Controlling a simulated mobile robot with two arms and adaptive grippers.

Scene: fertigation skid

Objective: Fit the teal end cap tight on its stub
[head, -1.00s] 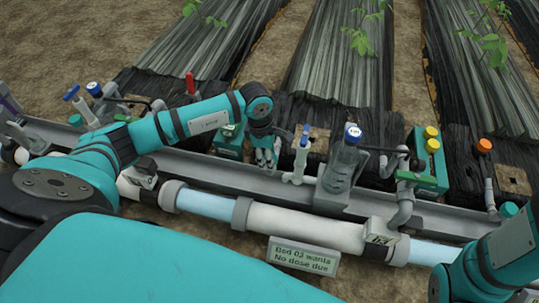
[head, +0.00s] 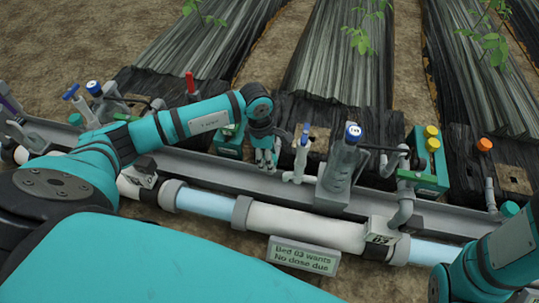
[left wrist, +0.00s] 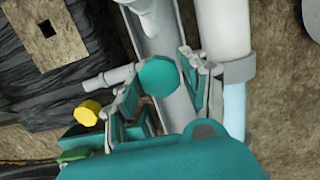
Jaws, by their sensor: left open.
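The teal end cap (left wrist: 159,76) shows as a round disc in the left wrist view. It sits at the end of a grey stub (left wrist: 112,78); I cannot tell how tight it is. My left gripper (left wrist: 160,88) is open, with a finger on either side of the cap; contact is not clear. In the head view my left gripper (head: 266,160) points down at the trough, and I cannot make out the cap there. My right arm shows at the lower right, but its gripper is out of view.
A white fitting with a blue handle (head: 299,160) and a bottle with a blue cap (head: 345,165) stand right of my left gripper. A green unit with yellow knobs (head: 430,160) is farther right. A thick pipe (head: 305,228) runs in front, with a sign (head: 303,256) below.

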